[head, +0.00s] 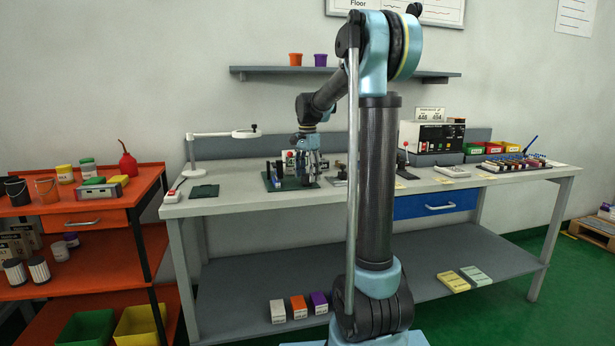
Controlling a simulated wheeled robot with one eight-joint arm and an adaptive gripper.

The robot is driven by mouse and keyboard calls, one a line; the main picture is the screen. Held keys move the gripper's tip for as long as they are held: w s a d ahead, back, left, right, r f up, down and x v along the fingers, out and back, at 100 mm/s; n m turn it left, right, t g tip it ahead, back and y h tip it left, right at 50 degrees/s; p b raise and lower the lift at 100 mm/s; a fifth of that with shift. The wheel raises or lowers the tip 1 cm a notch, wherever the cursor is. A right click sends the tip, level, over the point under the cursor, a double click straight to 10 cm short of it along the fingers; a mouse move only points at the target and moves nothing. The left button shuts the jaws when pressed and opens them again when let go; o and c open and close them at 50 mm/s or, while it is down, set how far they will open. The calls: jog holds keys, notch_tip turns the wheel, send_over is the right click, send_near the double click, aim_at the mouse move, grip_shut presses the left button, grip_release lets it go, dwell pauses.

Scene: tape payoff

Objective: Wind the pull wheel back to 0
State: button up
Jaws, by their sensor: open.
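A small payoff fixture (278,170) with dark uprights and a white part stands on a dark green mat (283,186) on the grey workbench. A small red spot (290,154) shows at its top. The pull wheel and its scale are too small to make out, so its reading cannot be told. My gripper (312,168) points down at the right side of the fixture, with its fingers apart. It overlaps the fixture in this view. I cannot tell whether it touches anything or where it is around the wheel.
A white bench lamp (220,135) stands at the left of the grey bench (235,206). A black-fronted instrument (432,137) and a rack of coloured parts (515,162) stand to the right. A shelf (265,70) with two cups hangs above. The bench's left front is mostly clear.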

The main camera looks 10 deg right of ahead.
jog(key=shift+f, duration=0.2)
jog(key=c, duration=1.1)
jog(key=shift+o, duration=0.2)
